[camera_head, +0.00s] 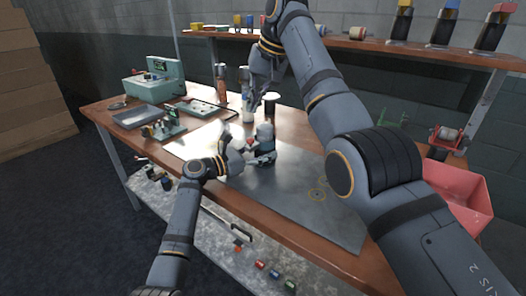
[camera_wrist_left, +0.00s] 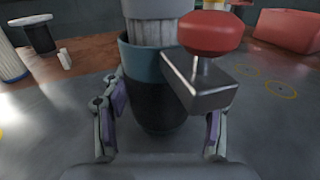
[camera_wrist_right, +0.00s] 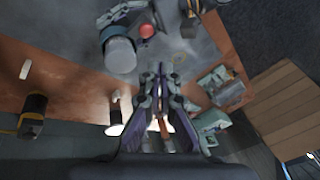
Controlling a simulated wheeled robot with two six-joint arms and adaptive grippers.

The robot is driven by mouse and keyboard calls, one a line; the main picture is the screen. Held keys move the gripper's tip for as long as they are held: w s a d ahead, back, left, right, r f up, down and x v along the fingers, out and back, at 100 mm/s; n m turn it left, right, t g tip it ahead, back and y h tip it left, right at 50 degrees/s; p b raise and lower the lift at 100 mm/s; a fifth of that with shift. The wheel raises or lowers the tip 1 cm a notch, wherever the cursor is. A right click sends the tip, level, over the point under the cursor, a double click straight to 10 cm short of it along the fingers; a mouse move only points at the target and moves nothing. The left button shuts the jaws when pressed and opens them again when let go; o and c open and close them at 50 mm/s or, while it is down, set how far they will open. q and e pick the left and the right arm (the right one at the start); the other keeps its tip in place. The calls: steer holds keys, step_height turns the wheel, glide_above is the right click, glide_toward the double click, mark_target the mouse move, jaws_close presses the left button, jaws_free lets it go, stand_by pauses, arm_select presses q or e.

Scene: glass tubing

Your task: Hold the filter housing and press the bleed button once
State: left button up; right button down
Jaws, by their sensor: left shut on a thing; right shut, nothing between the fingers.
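The filter housing (camera_head: 265,147) stands upright on the grey mat (camera_head: 335,215). In the left wrist view, its dark cup (camera_wrist_left: 150,95) has a grey top and a side bracket carrying the red bleed button (camera_wrist_left: 210,33). My left gripper (camera_head: 250,155) is shut on the housing, one finger on each side of the cup. My right gripper (camera_head: 254,108) is shut and empty, raised above the bench behind the housing. In the right wrist view, its fingertips (camera_wrist_right: 161,72) are apart from the housing's round top (camera_wrist_right: 119,54) and the red button (camera_wrist_right: 146,30).
A black-topped jar (camera_head: 271,101) and bottles stand behind the housing near my right gripper. A green device (camera_head: 155,85), a grey tray (camera_head: 133,118) and a small fixture (camera_head: 164,129) occupy the left bench. A red bin (camera_head: 468,198) is at right. The mat's right part is clear.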

mark_target(251, 139)
steer(key=shift+w+a+f+n, duration=0.1)
steer(key=shift+a+f+n, duration=0.05)
steer(key=shift+f+n, duration=1.2)
steer(key=shift+w+a+f+n, duration=0.15)
steer(key=shift+f+n, duration=0.7)
steer(key=shift+n, duration=0.85)
steer(key=shift+s+a+f+n, duration=0.1)
steer(key=shift+a+f+n, duration=0.05)
steer(key=shift+f+n, duration=1.2)
steer(key=shift+r, duration=0.1)
steer(key=shift+f, duration=1)
steer(key=shift+r, duration=0.85)
